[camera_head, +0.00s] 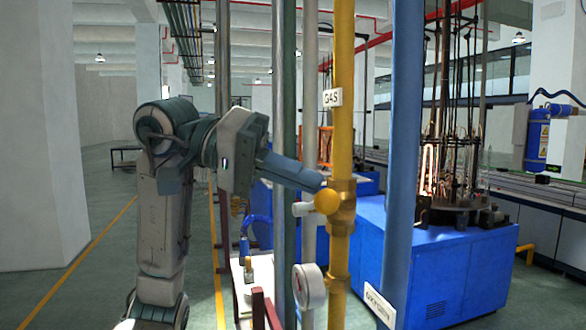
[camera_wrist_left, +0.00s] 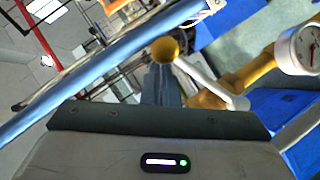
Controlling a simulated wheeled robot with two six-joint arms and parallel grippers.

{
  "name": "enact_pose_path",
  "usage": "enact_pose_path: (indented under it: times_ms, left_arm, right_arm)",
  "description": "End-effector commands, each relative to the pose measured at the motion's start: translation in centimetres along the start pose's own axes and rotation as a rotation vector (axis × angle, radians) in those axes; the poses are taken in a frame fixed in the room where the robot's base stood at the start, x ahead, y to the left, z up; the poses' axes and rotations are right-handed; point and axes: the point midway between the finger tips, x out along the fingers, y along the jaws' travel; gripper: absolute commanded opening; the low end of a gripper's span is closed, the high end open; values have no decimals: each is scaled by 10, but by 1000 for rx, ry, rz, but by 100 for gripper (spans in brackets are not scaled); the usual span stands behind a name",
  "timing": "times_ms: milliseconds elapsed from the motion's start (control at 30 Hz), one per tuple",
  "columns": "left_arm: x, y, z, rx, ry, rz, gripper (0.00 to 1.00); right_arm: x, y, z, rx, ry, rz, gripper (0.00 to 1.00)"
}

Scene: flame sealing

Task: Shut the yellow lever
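The yellow lever has a yellow ball knob (camera_head: 327,201) in front of a valve on the yellow gas pipe (camera_head: 342,140). In the left wrist view the knob (camera_wrist_left: 165,49) sits at the end of a white rod (camera_wrist_left: 197,74) that runs to the valve. My left gripper (camera_head: 318,183) reaches in from the left, its tip close to the upper left of the knob. In the wrist view its fingers (camera_wrist_left: 162,85) look together, just below the knob; whether they touch it I cannot tell. My right gripper is out of view.
A blue pipe (camera_head: 403,150) stands right of the gas pipe, and green (camera_head: 284,120) and white (camera_head: 310,100) pipes stand left of it. A round gauge (camera_head: 309,286) is below the lever. A blue machine cabinet (camera_head: 450,270) is behind.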

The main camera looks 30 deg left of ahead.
Motion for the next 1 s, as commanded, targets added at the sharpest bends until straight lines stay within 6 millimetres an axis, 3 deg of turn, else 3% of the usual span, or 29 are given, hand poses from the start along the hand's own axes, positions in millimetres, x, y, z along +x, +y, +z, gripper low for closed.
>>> enact_pose_path:
  times_ms: [400, 1000]
  left_arm:
    - [17, -11, 26, 0, -1, 4, 0]
    - [22, -15, 34, 0, -6, 4, 0]
  right_arm:
    - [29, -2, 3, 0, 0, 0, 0]
    - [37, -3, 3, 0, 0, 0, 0]
